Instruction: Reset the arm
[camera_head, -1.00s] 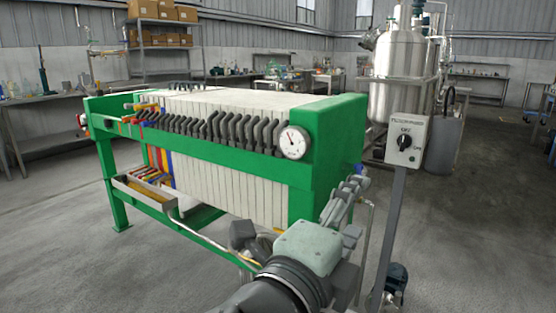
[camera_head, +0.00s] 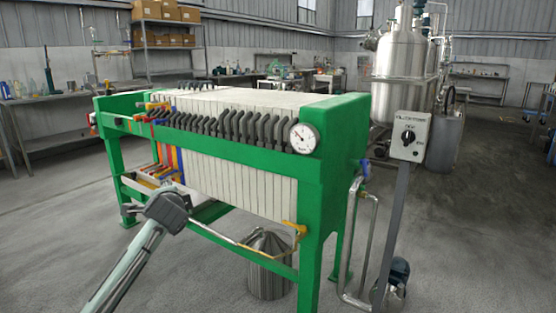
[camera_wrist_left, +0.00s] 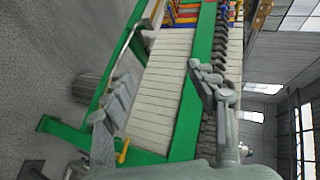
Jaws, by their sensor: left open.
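My left arm (camera_head: 130,260) reaches in from the lower left of the head view. Its dark grey joint (camera_head: 167,210) appears in front of the filter press's left part; I cannot make out the gripper's fingers there. In the left wrist view my left gripper (camera_wrist_left: 160,78) has its two grey fingers spread wide with nothing between them. The green filter press (camera_head: 335,120) with white plates shows behind the fingers, tilted in that view. I cannot tell how far the fingers are from it. My right gripper is in neither view.
A control box (camera_head: 409,136) with a black knob stands on a post right of the press. A metal bucket (camera_head: 268,270) sits under the press's near end. A steel tank (camera_head: 402,62) stands behind.

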